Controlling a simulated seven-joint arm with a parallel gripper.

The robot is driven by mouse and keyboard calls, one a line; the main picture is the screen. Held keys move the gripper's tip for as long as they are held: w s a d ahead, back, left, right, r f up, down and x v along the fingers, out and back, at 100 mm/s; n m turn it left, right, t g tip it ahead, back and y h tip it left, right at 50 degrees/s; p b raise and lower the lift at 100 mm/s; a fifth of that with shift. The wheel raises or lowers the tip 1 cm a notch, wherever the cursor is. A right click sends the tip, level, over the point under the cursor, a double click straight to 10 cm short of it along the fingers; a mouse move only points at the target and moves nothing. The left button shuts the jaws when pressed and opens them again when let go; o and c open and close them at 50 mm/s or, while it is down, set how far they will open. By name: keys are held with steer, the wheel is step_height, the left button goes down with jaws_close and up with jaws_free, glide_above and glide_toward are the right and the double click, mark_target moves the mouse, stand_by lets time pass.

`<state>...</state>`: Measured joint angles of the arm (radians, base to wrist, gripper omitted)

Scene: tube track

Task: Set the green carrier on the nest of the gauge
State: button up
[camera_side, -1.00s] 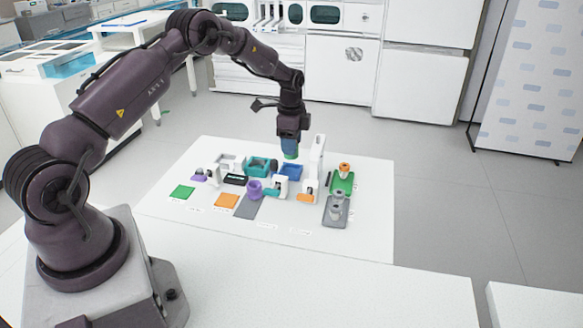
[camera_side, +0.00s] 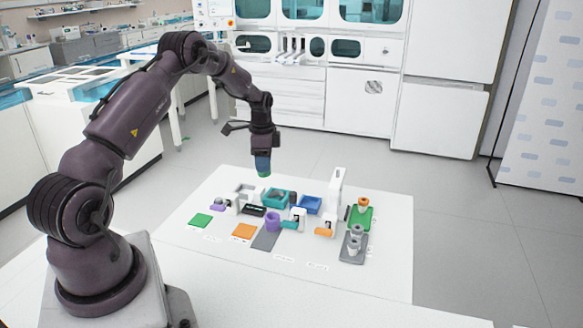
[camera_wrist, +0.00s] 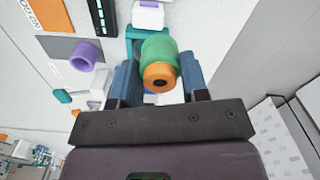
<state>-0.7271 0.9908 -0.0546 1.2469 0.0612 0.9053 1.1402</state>
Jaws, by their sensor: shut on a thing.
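My gripper (camera_side: 263,168) is shut on the green carrier (camera_wrist: 158,48), which has an orange end with a dark hole (camera_wrist: 160,77). In the wrist view the carrier sits between the two blue fingers. In the side view only a little green (camera_side: 265,174) shows below the fingers. The carrier hangs in the air, apart from the board, above and behind the teal tray (camera_side: 268,196) in the picture. Several white fixtures stand on the board, one tall (camera_side: 335,188), others with purple, teal or orange parts. I cannot tell which is the gauge, nor see its nest clearly.
On the white board (camera_side: 205,250) are a purple cup (camera_side: 273,221), a blue tray (camera_side: 313,205), a green tray (camera_side: 367,218) with an orange-topped piece, and a grey tray (camera_side: 345,255) with grey pieces. Flat green (camera_side: 201,220) and orange (camera_side: 244,231) squares lie at the front left.

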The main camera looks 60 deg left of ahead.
steer(key=shift+s+a+f+n, duration=0.45)
steer(key=shift+s+f, duration=0.4)
steer(key=shift+f, duration=0.25)
steer(key=shift+s+a+f+n, duration=0.4)
steer(key=shift+s+a+f, duration=0.1)
steer(key=shift+s+f, duration=0.5)
steer(key=shift+s+a+f+n, duration=0.45)
steer(key=shift+s+f, duration=0.3)
steer(key=shift+f, duration=0.4)
steer(key=shift+f, duration=0.1)
steer(key=o, duration=0.9)
steer(key=shift+c, duration=0.2)
step_height(320, 180, up, 13)
